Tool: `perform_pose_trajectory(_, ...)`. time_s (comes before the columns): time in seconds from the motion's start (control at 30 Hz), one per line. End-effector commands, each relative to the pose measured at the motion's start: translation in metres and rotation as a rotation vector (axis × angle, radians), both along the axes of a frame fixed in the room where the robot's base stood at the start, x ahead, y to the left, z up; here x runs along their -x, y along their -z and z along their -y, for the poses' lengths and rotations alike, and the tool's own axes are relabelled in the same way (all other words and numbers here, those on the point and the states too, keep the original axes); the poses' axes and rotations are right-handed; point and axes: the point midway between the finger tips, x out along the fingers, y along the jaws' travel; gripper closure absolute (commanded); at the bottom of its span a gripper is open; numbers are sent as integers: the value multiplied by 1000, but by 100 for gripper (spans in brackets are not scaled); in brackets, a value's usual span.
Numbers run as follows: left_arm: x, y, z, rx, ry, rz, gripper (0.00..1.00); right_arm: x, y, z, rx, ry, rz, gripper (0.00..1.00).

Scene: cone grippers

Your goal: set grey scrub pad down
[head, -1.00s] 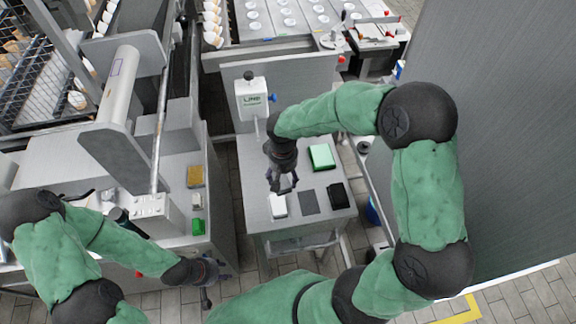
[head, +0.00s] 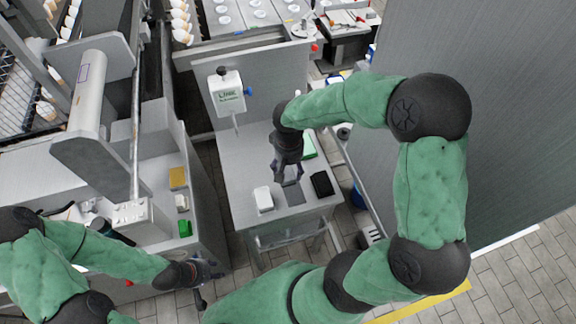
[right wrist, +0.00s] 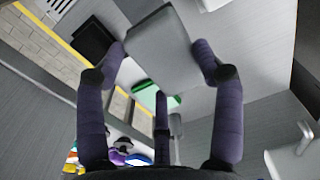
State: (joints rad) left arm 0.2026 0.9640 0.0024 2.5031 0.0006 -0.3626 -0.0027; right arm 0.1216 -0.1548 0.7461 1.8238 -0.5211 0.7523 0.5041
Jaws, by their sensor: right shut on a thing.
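My right gripper (head: 287,174) is over the small steel table (head: 240,170), fingers pointing down. In the right wrist view it is shut on the grey scrub pad (right wrist: 165,50), a light grey block between the fingers. In the head view the fingers mostly hide the pad. I cannot tell whether the held pad touches anything beneath. My left gripper (head: 208,274) is at lower left, away from the table; its fingers are unclear.
A green pad (head: 308,146) lies behind the right gripper, partly hidden. A white dispenser box (head: 227,93) stands at the table's back. The left counter holds a yellow sponge (head: 178,178) and a green block (head: 185,228). A grey wall stands at right. The table's left part is clear.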

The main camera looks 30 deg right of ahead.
Motion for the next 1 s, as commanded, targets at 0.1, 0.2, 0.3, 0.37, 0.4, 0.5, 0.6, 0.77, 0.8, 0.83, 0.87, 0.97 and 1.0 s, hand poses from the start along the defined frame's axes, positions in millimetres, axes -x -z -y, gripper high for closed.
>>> perform_pose_trajectory(0.1, 0, 6, 0, 0, 0, 0, 60, -20, 17, 13, -1, 2, -3, 54)
perform_pose_trajectory(0.2, 0, 11, 0, 0, 0, 0, 60, -31, 35, 21, 0, 0, -4, 54)
perform_pose_trajectory(0.3, 0, 15, 0, 0, 0, 0, 60, -41, 48, 27, 0, 1, -3, 54)
perform_pose_trajectory(0.37, 0, 16, 0, 0, 0, 0, 60, -46, 53, 29, 0, 0, -1, 54)
perform_pose_trajectory(0.4, 0, 16, 0, 0, 0, 0, 60, -48, 55, 31, 0, -1, -1, 54)
perform_pose_trajectory(0.5, 0, 17, 0, 0, 0, 0, 60, -51, 58, 33, 0, -1, 0, 54)
perform_pose_trajectory(0.6, 0, 18, 0, 0, 0, 0, 60, -54, 63, 35, 0, -1, 0, 54)
perform_pose_trajectory(0.77, 0, 26, 0, 0, 0, 0, 60, -57, 84, 37, -1, -1, -3, 54)
perform_pose_trajectory(0.8, 0, 28, 0, 0, 0, 0, 60, -57, 90, 37, 0, -1, -2, 54)
perform_pose_trajectory(0.83, 0, 29, 0, 0, 0, 0, 60, -57, 94, 37, 0, -1, -2, 54)
perform_pose_trajectory(0.87, 0, 30, 0, 0, 0, 0, 60, -57, 96, 37, 0, -1, -1, 54)
perform_pose_trajectory(0.97, 0, 30, 0, 0, 0, 0, 60, -58, 99, 37, 0, -1, 0, 54)
perform_pose_trajectory(1.0, 0, 30, 0, 0, 0, 0, 60, -58, 98, 37, 0, -1, 1, 54)
